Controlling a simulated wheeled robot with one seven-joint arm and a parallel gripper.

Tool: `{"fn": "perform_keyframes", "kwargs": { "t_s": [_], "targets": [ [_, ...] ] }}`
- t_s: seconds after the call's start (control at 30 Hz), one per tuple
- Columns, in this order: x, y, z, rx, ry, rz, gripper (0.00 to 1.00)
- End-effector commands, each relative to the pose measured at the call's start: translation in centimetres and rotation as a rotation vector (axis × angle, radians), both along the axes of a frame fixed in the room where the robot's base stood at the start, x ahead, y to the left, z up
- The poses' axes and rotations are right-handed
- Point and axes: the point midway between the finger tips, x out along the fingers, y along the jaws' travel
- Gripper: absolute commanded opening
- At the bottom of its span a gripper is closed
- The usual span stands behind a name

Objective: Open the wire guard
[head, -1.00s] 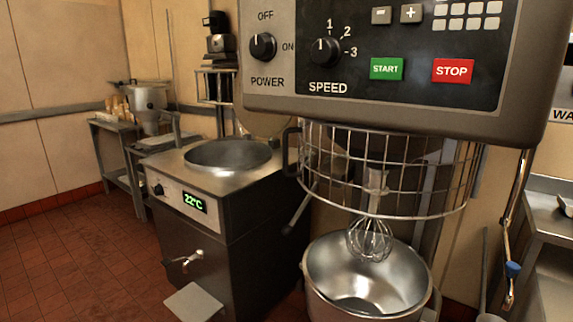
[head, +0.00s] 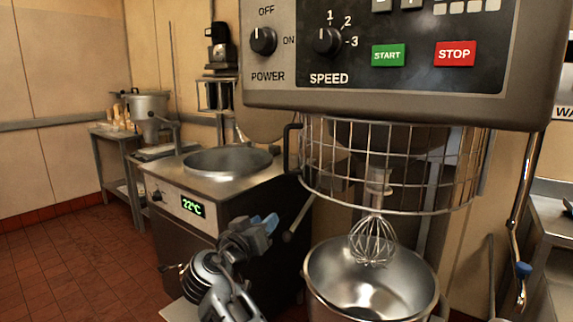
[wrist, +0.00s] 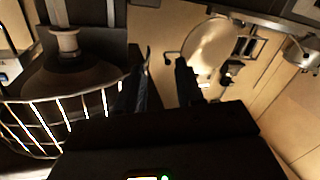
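The wire guard (head: 390,197) is a curved cage of metal bars under the mixer head, around the whisk (head: 373,238) and above the steel bowl (head: 372,280). It looks closed across the front. A black handle (head: 291,148) stands at its left end. My gripper (head: 266,224) is left of the bowl, below and left of the handle, apart from the guard. In the wrist view the two dark fingers of my gripper (wrist: 164,80) stand apart with nothing between them. The guard (wrist: 62,112) shows at the left there.
The mixer control panel (head: 375,45) overhangs the guard. A steel kettle (head: 228,160) with a 22°C display stands left, behind my gripper. A counter (head: 552,235) is at the right. Open tiled floor (head: 70,260) lies at the left.

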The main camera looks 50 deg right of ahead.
Motion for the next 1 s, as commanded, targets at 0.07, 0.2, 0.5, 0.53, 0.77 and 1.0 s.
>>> {"fn": "perform_keyframes", "kwargs": {
  "t_s": [0.07, 0.2, 0.5, 0.53, 0.77, 1.0],
  "targets": [
    [1.1, -0.6, 3.2, -0.005, -0.069, -0.094, 0.37],
    [1.6, -1.1, 8.6, -0.013, -0.181, -0.259, 0.37],
    [1.2, -1.0, 15.3, -0.020, -0.330, -0.460, 0.37],
    [1.1, -1.0, 15.5, -0.021, -0.334, -0.467, 0.37],
    [0.7, -3.0, 15.9, -0.021, -0.338, -0.477, 0.37],
    [0.1, -6.6, 15.9, -0.022, -0.337, -0.475, 0.37]
  ]
}}
